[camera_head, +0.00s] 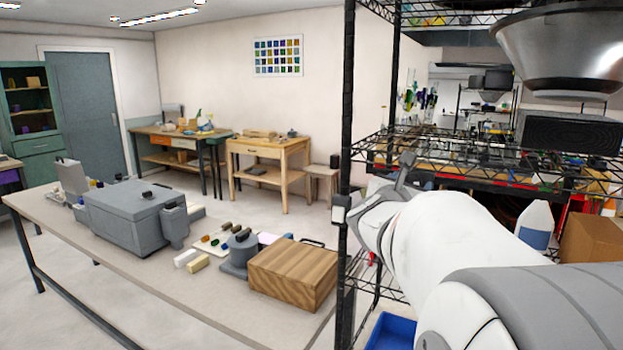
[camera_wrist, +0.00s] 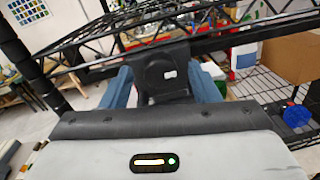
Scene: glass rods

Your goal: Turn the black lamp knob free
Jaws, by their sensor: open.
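My gripper (camera_head: 404,175) shows in the head view as a dark shape at the far end of my white arm, by the wire shelf. In the wrist view my gripper (camera_wrist: 162,84) has its two blue-grey sides apart, with a dark bracket between them. I see nothing held in it. A small black knob (camera_head: 241,234) tops a round grey pot on the long table, well left of my gripper. I cannot tell whether it is the lamp knob. A large metal shade (camera_head: 560,55) hangs at the upper right; no knob is clear on it.
The black wire shelf (camera_head: 347,120) stands close around my arm. The long table (camera_head: 120,258) holds a wooden box (camera_head: 293,275), a grey case (camera_head: 125,225) and small blocks. A blue bin (camera_head: 391,332) sits low by the shelf. Open floor lies beyond the table.

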